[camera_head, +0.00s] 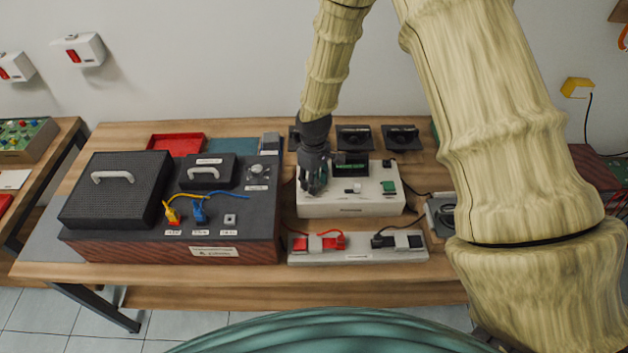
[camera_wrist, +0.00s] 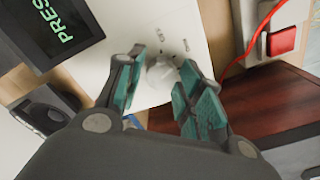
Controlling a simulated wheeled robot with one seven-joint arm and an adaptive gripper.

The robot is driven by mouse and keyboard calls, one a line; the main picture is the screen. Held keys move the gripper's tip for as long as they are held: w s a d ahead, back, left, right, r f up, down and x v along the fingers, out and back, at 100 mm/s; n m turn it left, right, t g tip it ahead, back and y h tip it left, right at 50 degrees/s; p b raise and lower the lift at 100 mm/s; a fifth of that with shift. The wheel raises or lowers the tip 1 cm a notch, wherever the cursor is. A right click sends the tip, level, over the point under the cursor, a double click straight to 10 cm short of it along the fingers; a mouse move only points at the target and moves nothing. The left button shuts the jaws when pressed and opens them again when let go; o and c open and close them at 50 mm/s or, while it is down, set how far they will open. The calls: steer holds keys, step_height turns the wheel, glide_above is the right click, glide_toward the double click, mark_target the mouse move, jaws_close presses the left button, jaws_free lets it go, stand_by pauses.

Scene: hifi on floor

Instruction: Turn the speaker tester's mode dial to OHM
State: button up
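The speaker tester is a white box (camera_head: 350,210) in the middle of the table, with a dark display (camera_head: 351,165) showing green text. The display also shows at the upper left of the wrist view (camera_wrist: 58,28), with letters reading "PRES". My gripper (camera_head: 314,188) points down over the tester's left side and hides that part of the panel in the head view. In the wrist view, a pale round dial (camera_wrist: 162,72) lies between the two teal-padded fingers of my gripper (camera_wrist: 164,66). The fingers are apart, with gaps beside the dial. The dial's setting cannot be read.
A dark amplifier-like case (camera_head: 250,225) with cables stands left of the tester. A strip with red and black clips (camera_head: 350,254) lies in front. Black speaker units (camera_head: 354,138) stand behind. My arm covers the table's right side.

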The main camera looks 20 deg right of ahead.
steer(key=shift+o, duration=0.3)
step_height(320, 180, up, 12)
stand_by(0.7)
stand_by(0.4)
